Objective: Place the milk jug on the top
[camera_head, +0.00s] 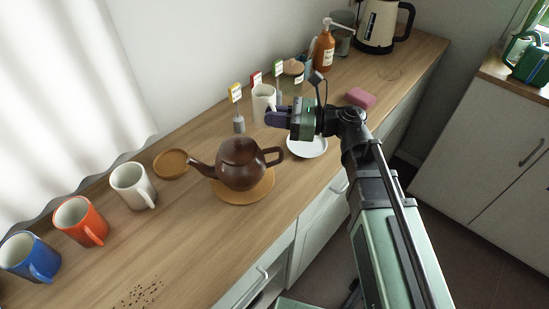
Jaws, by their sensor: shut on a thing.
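A white jug (262,98) is held at the counter's back, in front of the small coloured tags.
A brown teapot (240,165) stands on a round wooden mat (245,194). An empty coaster (171,164), white (132,187), orange (80,221) and blue mugs (30,257) stand left. A pink sponge (360,97), orange bottle (324,52) and kettle (383,24) are right.

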